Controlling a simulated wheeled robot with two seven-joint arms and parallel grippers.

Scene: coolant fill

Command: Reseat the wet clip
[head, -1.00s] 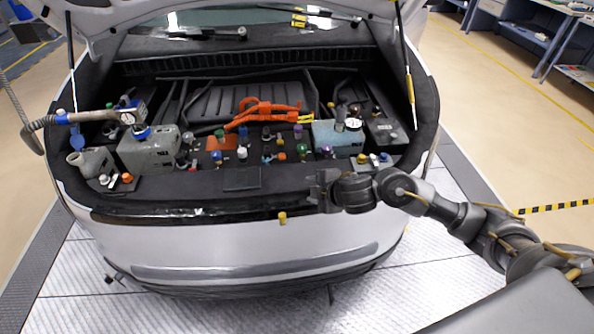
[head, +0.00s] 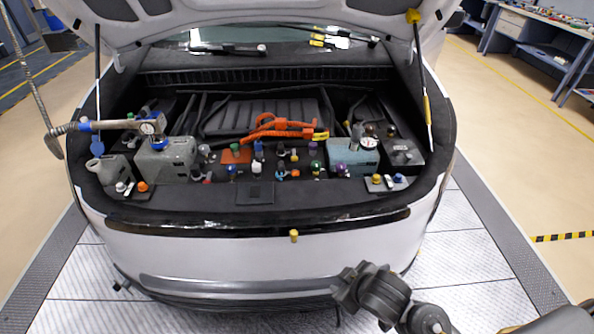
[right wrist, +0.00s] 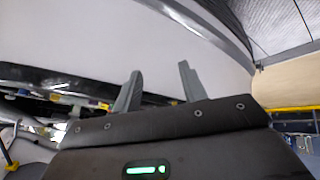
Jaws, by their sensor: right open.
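The open front bay of a white car holds several small coloured caps and connectors, such as a green one (head: 315,166) and a white one (head: 257,168). I cannot tell which part is the wet clip; no wetness shows at this size. My right gripper (head: 343,288) is in front of the bumper, below the bay's front edge and apart from all the parts. In the right wrist view its two fingers (right wrist: 160,82) stand apart with nothing between them. My left gripper is not in view.
A grey tank (head: 168,163) with a gauge and hose (head: 108,125) stands at the bay's left, a blue-grey tank (head: 352,160) at the right. Orange cables (head: 280,127) cross the middle. The raised hood (head: 260,14) hangs above.

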